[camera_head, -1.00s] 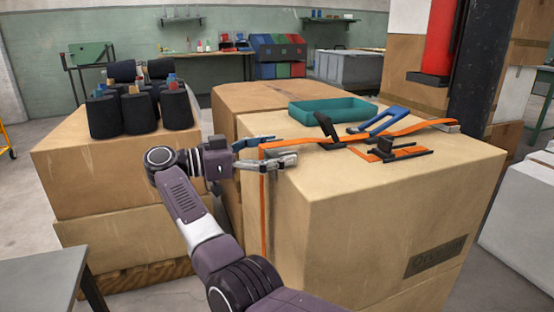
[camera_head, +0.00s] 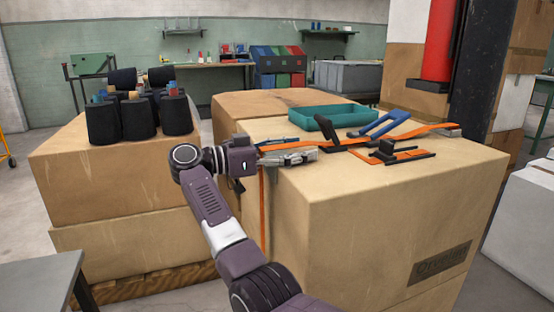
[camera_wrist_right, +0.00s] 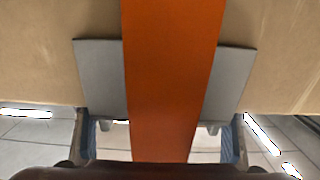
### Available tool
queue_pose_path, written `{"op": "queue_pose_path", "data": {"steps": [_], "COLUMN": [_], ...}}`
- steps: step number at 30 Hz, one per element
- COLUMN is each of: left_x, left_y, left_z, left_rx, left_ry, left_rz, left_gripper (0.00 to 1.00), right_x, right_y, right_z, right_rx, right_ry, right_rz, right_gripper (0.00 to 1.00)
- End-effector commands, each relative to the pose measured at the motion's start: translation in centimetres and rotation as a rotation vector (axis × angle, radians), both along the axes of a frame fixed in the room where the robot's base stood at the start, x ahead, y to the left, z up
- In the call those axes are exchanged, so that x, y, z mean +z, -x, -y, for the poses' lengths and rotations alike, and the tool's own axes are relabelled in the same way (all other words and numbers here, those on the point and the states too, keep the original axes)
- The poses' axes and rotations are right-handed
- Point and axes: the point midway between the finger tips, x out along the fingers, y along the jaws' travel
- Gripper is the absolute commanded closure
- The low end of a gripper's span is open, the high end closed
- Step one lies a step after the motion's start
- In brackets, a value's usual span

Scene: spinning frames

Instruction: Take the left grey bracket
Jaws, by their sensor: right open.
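The left grey bracket (camera_wrist_right: 98,78) lies at the edge of the cardboard box, under an orange strap (camera_wrist_right: 172,70) that crosses its middle in the right wrist view. My right gripper (camera_head: 304,151) is over the left edge of that box in the head view and largely hides the bracket there. In the wrist view its two fingers stand apart, one on each side of the strap, near the bracket's lower edge; I cannot tell whether they touch it. A second grey bracket (camera_head: 447,131) lies at the strap's far right end. My left gripper is not in view.
Black spools (camera_head: 138,118) stand on the left box. A red cylinder (camera_head: 440,40) rises beside a dark post.

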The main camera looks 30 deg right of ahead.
Motion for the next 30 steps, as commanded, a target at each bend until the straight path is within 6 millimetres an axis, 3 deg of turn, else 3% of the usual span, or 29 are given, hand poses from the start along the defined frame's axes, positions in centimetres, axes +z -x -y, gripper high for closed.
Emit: {"op": "queue_pose_path", "data": {"steps": [4, 30], "left_x": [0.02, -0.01], "left_y": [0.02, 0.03], "left_z": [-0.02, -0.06], "left_rx": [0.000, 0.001], "left_ry": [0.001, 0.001], "left_rz": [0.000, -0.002], "left_gripper": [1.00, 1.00], "right_x": [-0.01, -0.02], "right_y": [-0.01, 0.00], "right_z": [-0.02, -0.02], "right_rx": [0.000, 0.000], "right_ry": [-0.001, -0.001], "right_rz": [0.000, 0.000], "right_gripper": [0.61, 0.70]}}
